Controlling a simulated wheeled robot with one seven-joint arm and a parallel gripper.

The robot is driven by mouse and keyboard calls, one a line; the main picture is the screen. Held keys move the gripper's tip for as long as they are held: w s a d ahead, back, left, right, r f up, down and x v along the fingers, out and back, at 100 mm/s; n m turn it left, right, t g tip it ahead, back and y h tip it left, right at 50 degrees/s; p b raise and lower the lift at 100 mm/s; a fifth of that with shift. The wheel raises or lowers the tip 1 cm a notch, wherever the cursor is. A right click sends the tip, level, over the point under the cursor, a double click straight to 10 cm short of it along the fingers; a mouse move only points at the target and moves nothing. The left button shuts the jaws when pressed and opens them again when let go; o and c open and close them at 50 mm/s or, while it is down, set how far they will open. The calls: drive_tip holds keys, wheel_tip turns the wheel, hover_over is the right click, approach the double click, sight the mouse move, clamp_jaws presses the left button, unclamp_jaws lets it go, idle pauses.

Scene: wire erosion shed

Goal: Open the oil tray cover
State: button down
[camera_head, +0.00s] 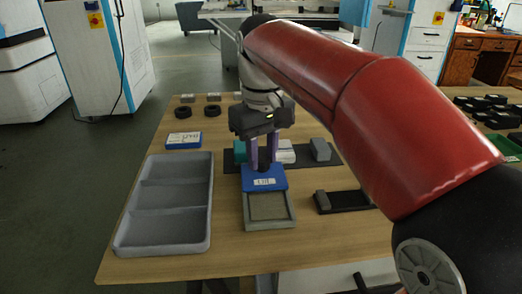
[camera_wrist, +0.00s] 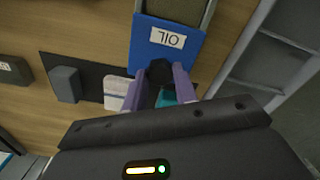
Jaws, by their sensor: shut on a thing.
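The oil tray (camera_head: 286,222) is a small grey box on the wooden table, with its front part uncovered and a brownish inside showing. Its blue cover (camera_head: 258,184), with a white OIL label, lies over the back part of the tray. The cover also shows in the wrist view (camera_wrist: 143,50), label upside down. A black knob (camera_wrist: 159,71) stands at the cover's far edge. My gripper (camera_head: 263,166) comes down from above with its purple fingers on both sides of the knob, shut on it. The fingers partly hide the knob.
A large grey tray with three compartments (camera_head: 120,240) stands left of the oil tray. A black holder with a grey block (camera_head: 345,202) is at right. Behind are a dark mat (camera_head: 335,158) with several blocks, and a blue-and-white box (camera_head: 183,140).

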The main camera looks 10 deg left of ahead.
sight(262, 160)
drive_tip(key=c, duration=1.1)
unclamp_jaws()
wheel_tip(262, 160, up, 8)
drive_tip(key=shift+f+p, duration=0.1)
drive_tip(key=shift+p, duration=0.7)
drive_tip(key=shift+s, duration=0.15)
